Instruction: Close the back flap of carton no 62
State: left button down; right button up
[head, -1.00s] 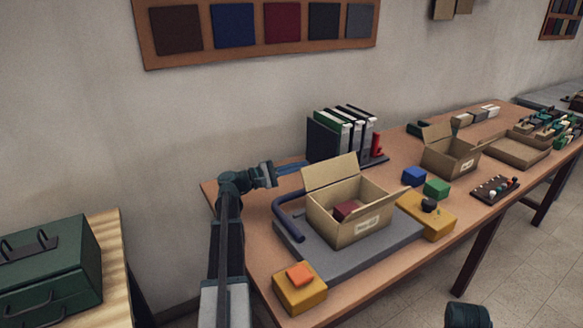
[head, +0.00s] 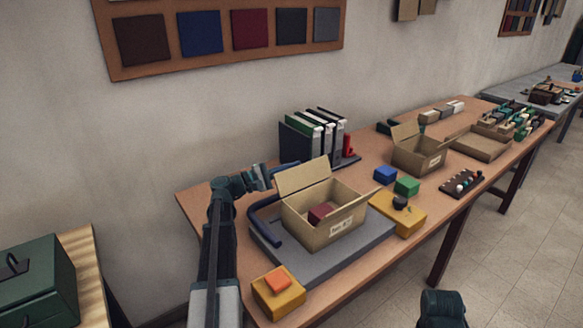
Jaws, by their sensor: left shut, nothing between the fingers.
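The cardboard carton (head: 335,223) stands on a grey mat (head: 352,252), with a white label on its front too small to read surely. Its back flap (head: 304,176) stands up, leaning back from the opening. A dark red block (head: 320,212) lies inside. My left gripper (head: 293,164) is shut and empty. Its blue fingers show just beyond the flap's top edge and are partly hidden by it; I cannot tell whether they touch it. My right gripper is not visible; only a dark part of my right arm shows at the bottom right.
Binders (head: 315,134) stand behind the carton. A blue bent bar (head: 264,222) lies on the mat's left side. A yellow box (head: 278,298) with an orange block is in front. A second open carton (head: 420,152) stands farther right, beyond blue and green blocks.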

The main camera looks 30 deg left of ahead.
pick_arm(q)
jog(key=shift+r, duration=0.1)
jog(key=shift+d+r+m+p, duration=0.1)
jog(key=shift+d+m+p, duration=0.05)
jog(key=shift+m+p, duration=0.25)
